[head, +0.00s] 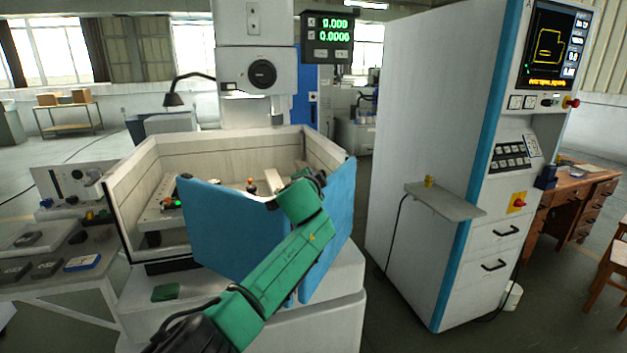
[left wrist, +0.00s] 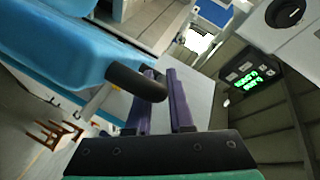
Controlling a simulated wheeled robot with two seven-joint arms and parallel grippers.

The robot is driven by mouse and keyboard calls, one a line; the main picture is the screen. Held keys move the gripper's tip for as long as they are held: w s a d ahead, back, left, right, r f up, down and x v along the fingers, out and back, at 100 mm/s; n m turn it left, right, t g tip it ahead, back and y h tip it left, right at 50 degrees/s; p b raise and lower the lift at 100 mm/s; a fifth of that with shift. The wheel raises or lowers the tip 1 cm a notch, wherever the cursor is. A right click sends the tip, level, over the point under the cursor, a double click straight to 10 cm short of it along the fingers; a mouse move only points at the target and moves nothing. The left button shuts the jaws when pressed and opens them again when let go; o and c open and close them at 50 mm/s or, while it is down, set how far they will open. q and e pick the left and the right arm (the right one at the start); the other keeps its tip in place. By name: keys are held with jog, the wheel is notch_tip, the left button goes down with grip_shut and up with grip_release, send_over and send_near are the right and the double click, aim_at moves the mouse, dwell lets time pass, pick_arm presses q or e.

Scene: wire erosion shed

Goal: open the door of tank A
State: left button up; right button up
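The tank (head: 205,148) of the machine is a pale open-topped box with blue panels at its front and right. The blue door panel (head: 235,228) stands at the front, with a gap between its left edge and the tank's left wall. In the left wrist view a blue panel (left wrist: 50,45) bears a dark rounded handle (left wrist: 137,82). My left gripper (left wrist: 160,98) is open, with two purple fingers apart. The handle's end overlaps the left finger and reaches toward the gap; contact is unclear. My green arm crosses the tank front in the head view, where the fingers cannot be made out.
A tall white control cabinet (head: 435,120) with a small shelf (head: 445,202) stands on the right. A grey bench (head: 50,270) with small items is at left. A wooden desk (head: 570,205) is far right. Floor shows between tank and cabinet.

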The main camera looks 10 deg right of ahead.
pick_arm(q)
jog(key=shift+o, duration=0.7)
jog(key=shift+d, duration=0.1)
jog(key=shift+w, duration=0.1)
jog(key=shift+f, duration=0.1)
